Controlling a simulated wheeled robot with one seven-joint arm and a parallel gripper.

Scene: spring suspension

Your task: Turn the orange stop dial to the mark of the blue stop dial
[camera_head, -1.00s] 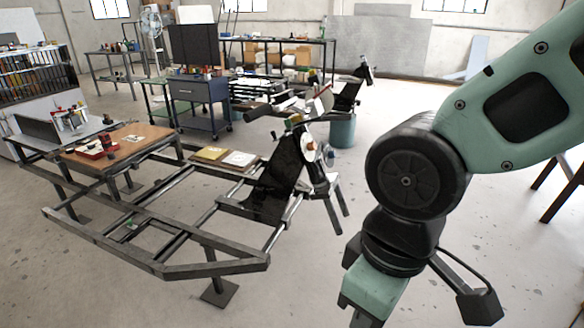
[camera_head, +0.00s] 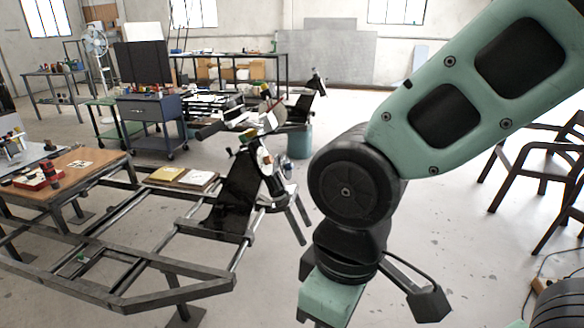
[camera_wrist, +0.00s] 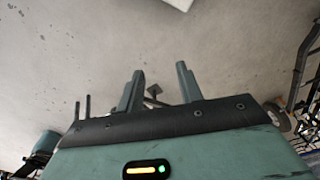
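A dark upright assembly (camera_head: 239,190) stands at the right end of a black metal frame in the head view. Small round parts (camera_head: 265,160) sit on its upper right side. They are too small to tell which is the orange stop dial and which the blue one. My gripper hangs low in front, to the right of the assembly and well apart from it; its body shows in the head view (camera_head: 330,296), with the fingertips out of sight. In the wrist view my gripper (camera_wrist: 160,85) is open, two fingers apart, nothing between them, over grey floor.
A blue tool cart (camera_head: 150,112) and benches stand behind. Dark chairs (camera_head: 535,165) stand at the right. Bare floor (camera_head: 455,240) lies between my arm and the chairs.

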